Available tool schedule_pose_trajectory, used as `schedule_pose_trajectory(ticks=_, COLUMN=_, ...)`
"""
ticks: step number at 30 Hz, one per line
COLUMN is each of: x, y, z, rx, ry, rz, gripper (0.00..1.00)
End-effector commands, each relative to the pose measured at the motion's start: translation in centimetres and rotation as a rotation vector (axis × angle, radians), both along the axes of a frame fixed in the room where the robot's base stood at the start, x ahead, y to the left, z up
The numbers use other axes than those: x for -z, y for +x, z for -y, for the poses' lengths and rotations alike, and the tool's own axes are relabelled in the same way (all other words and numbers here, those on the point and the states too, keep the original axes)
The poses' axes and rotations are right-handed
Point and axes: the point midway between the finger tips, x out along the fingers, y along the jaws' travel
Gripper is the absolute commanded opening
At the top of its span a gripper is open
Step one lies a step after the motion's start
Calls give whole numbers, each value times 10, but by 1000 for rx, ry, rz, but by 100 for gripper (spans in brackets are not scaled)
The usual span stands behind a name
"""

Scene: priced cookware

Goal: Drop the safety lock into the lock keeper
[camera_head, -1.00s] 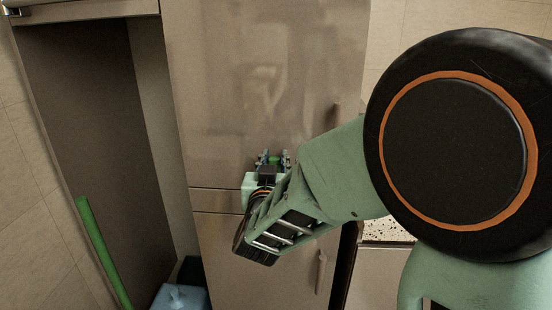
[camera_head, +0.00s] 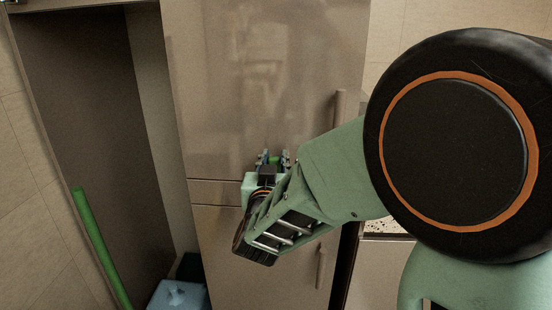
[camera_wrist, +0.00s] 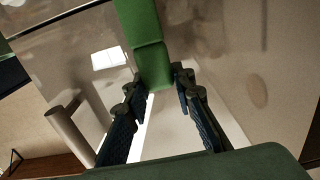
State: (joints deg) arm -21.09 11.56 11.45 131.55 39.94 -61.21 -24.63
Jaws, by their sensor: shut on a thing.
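My gripper (camera_head: 272,158) is in front of the tall beige-grey cabinet or fridge front. It is shut on a green thing (camera_head: 275,160), most likely the safety lock, which is largely hidden in the head view. In the wrist view, my gripper (camera_wrist: 155,84) has its two dark fingers on either side of the lower end of this green two-part block (camera_wrist: 148,45). The block extends up past the top edge of that view. I cannot pick out the lock keeper in either view.
The fridge-like front (camera_head: 250,80) has an upright handle (camera_head: 340,115) at upper right and another (camera_head: 320,265) below. At left are an open dark recess, a leaning green pole (camera_head: 100,245) and a light-blue box (camera_head: 178,296) on the floor. A speckled counter (camera_head: 385,228) is at right.

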Motion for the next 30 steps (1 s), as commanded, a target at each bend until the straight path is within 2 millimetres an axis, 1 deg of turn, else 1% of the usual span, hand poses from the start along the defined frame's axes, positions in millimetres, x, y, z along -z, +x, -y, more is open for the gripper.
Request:
schedule_pose_trajectory(ticks=6, x=8, y=0, z=0, rx=0, ry=0, rz=1, gripper=0)
schedule_pose_trajectory(ticks=16, x=8, y=0, z=0, rx=0, ry=0, rz=1, gripper=0)
schedule_pose_trajectory(ticks=17, x=8, y=0, z=0, rx=0, ry=0, rz=1, gripper=25)
schedule_pose_trajectory(ticks=21, x=8, y=0, z=0, rx=0, ry=0, rz=1, gripper=41)
schedule_pose_trajectory(ticks=22, x=8, y=0, z=0, rx=0, ry=0, rz=1, gripper=44)
schedule_pose_trajectory(ticks=30, x=9, y=-1, z=0, rx=0, ry=0, rz=0, gripper=44)
